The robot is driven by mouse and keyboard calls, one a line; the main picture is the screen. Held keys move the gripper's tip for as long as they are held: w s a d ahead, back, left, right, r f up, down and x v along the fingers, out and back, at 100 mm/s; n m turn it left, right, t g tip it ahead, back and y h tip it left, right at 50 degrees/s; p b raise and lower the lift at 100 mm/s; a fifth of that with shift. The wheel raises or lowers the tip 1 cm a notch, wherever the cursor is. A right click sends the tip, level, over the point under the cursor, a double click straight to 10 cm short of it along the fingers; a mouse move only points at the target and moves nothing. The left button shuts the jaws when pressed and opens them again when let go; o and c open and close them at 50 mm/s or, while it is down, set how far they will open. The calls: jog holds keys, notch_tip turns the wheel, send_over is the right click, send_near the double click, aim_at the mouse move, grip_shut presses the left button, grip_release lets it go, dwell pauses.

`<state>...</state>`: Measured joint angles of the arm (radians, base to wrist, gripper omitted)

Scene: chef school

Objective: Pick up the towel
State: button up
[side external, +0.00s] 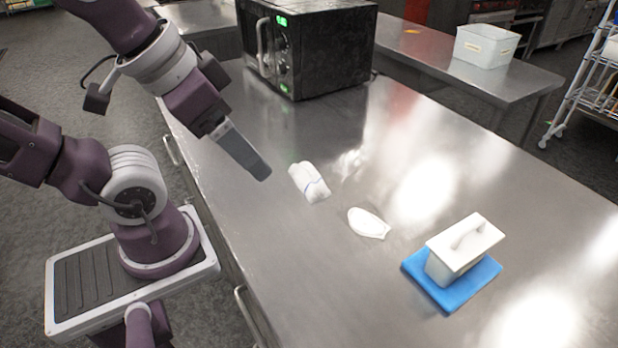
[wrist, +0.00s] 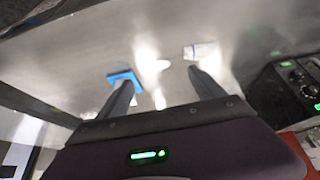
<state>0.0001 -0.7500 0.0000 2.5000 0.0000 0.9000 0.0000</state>
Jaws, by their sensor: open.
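The towel (side external: 309,182) is a small white roll with a thin blue stripe, lying on the steel table. In the wrist view the towel (wrist: 201,51) is near the top, beyond the right fingertip. My gripper (side external: 258,170) is above the table to the left of the towel in the side view, apart from it. In the wrist view the two fingers of my gripper (wrist: 162,78) are spread wide with nothing between them.
A white spoon-rest-shaped dish (side external: 368,223) lies right of the towel. A black microwave (side external: 325,50) stands at the table's back. The steel table (side external: 300,270) is clear at the front.

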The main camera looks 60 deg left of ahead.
jog(key=n+g, duration=0.5)
jog(key=n, duration=1.1)
send_over(309, 172)
jog(key=f, duration=1.7)
jog(key=shift+w+a, duration=0.1)
jog(key=shift+a, duration=0.1)
jog(key=shift+n+g, duration=0.3)
jog(key=shift+n, duration=0.1)
jog(key=f, duration=0.7)
jog(key=shift+d+f, duration=0.3)
jog(key=shift+f, duration=0.05)
jog(key=shift+r, duration=0.1)
jog(key=c, duration=1.5)
